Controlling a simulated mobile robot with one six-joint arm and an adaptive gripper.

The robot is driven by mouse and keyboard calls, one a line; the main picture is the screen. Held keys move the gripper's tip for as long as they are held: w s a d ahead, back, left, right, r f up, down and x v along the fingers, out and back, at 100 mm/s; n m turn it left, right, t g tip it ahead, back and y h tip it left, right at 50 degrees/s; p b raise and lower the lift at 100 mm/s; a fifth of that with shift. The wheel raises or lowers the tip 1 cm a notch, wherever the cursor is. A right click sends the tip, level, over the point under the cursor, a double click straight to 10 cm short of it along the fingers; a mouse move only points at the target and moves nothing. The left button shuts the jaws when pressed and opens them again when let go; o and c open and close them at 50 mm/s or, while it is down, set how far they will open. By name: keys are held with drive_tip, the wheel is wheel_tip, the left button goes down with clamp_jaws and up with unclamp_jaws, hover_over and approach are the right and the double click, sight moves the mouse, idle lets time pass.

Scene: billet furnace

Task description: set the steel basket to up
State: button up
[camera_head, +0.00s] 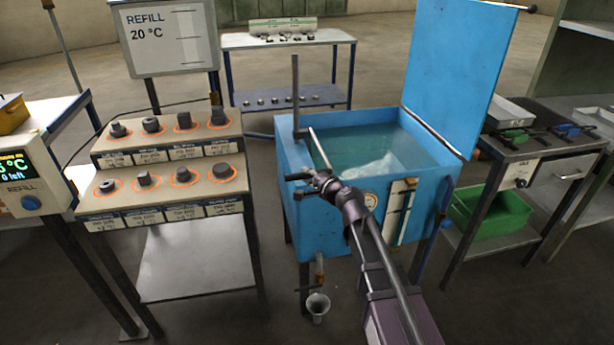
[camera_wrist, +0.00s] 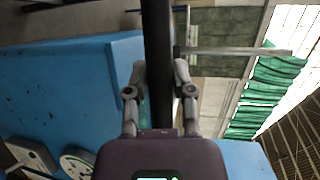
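The blue tank (camera_head: 328,228) stands in the middle of the head view, holding greenish water (camera_head: 365,152). A steel upright (camera_head: 296,92) rises at its left wall. A thin slanted rod (camera_head: 320,149) reaches over the water just behind my gripper. I cannot make out the basket's body; the pale patch (camera_head: 385,166) in the water is unclear. My gripper (camera_head: 292,186) is at the tank's front left, with its fingers parted. In the wrist view, a dark bar (camera_wrist: 158,45) runs between the fingers. I see no clear grip on it.
The tank's blue lid (camera_head: 455,75) stands raised at the right. A two-step rack (camera_head: 165,165) with several dark billets is at the left. A bench with a green bin (camera_head: 492,212) is at the right. A small cup (camera_head: 318,307) is below the tank.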

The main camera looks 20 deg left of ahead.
clamp_jaws()
drive_tip(key=shift+r, duration=0.1)
wheel_tip(320, 180, up, 21)
drive_tip(key=p, duration=2.1)
drive_tip(key=shift+w+r+p, duration=0.15)
drive_tip(key=shift+w+p, duration=0.05)
drive_tip(key=shift+p, duration=0.1)
drive_tip(key=o, duration=0.8)
unclamp_jaws()
drive_tip(key=shift+r, duration=0.15)
drive_tip(key=shift+s, duration=0.1)
drive_tip(key=shift+s, duration=0.1)
